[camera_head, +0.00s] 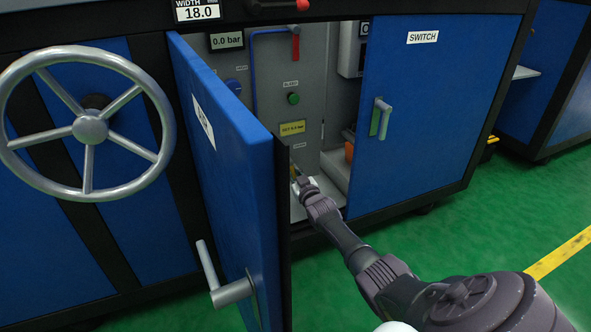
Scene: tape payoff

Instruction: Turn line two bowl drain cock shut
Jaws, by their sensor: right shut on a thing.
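My right gripper (299,183) reaches into the open cabinet from the lower right. It is low inside, just right of the open door's edge, below a small yellow label (292,129). It is shut on a small part there, which appears to be the drain cock. The cock is almost wholly hidden by the gripper and the door edge, so its angle cannot be told. The bowl cannot be made out. My left gripper is not in view.
The open blue door (225,150) with a grey lever handle (226,283) stands close left of my right gripper. The closed SWITCH door (425,120) is on the right. Inside are a gauge reading 0.0 bar (227,41) and a green button (293,98). A handwheel (90,127) is far left.

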